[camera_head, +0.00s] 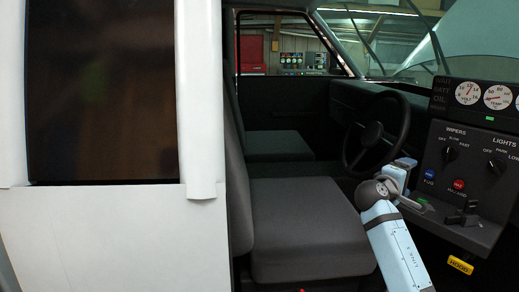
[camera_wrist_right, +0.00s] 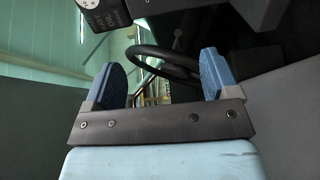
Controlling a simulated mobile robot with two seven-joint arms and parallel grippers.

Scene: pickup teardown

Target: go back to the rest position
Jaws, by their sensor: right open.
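My right arm reaches up from the lower right of the head view into the pickup cab. Its gripper (camera_head: 402,168) is beside the left edge of the dark control panel (camera_head: 469,150); whether it touches the panel cannot be told. In the right wrist view the gripper (camera_wrist_right: 163,75) has its two blue pads wide apart, with nothing between them. The black steering wheel (camera_wrist_right: 168,60) shows beyond the pads; it also shows in the head view (camera_head: 378,133). My left gripper is in neither view.
Grey seats (camera_head: 305,222) lie left of my right arm. The panel carries knobs, a blue button (camera_head: 430,174), a red button (camera_head: 459,184) and a black lever (camera_head: 463,213). A yellow hood tag (camera_head: 460,265) is below. A white body panel (camera_head: 120,235) fills the left.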

